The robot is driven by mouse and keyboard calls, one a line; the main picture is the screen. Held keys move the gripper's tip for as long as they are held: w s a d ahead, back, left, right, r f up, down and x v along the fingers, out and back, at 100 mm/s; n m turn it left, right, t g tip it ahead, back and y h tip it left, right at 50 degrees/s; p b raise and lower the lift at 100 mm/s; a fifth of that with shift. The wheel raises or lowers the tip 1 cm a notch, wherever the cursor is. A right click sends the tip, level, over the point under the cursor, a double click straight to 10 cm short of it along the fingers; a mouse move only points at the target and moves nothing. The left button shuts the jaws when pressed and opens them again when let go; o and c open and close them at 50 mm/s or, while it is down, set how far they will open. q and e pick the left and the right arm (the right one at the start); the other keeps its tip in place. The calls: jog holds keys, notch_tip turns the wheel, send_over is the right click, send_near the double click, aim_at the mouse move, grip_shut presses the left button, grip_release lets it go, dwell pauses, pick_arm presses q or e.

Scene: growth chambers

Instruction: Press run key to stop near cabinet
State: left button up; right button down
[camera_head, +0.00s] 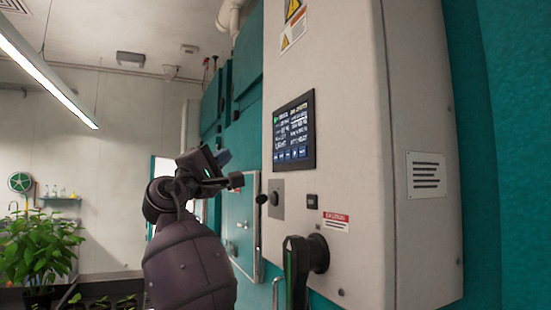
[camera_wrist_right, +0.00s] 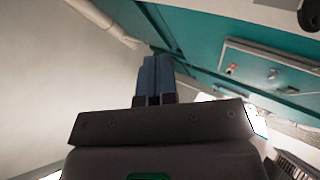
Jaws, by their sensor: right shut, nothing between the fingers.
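The near cabinet (camera_head: 345,110) is a tall beige box with a dark screen (camera_head: 294,132) on its front. The screen shows lines of text and a row of blue keys (camera_head: 291,155) along its bottom; their labels are too small for me to tell which is the run key. My right gripper (camera_head: 223,157) is left of the screen and apart from the cabinet. My left gripper is not in view.
Below the screen, a black knob (camera_head: 274,198) and a large black rotary handle (camera_head: 297,265) stick out from the cabinet. A pale panel (camera_head: 240,225) is on the teal wall behind my arm. A leafy plant (camera_head: 38,250) stands at the far left.

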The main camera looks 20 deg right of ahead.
jog(key=d, duration=0.8)
jog(key=shift+d, duration=0.4)
jog(key=shift+w+d, duration=0.15)
jog(key=shift+d, duration=0.05)
dwell(1.8)
jog(key=shift+d, duration=0.2)
jog(key=shift+d+p, duration=0.3)
dwell(0.8)
jog(key=shift+a, duration=0.75)
jog(key=shift+a, duration=0.1)
jog(key=shift+a, duration=2.4)
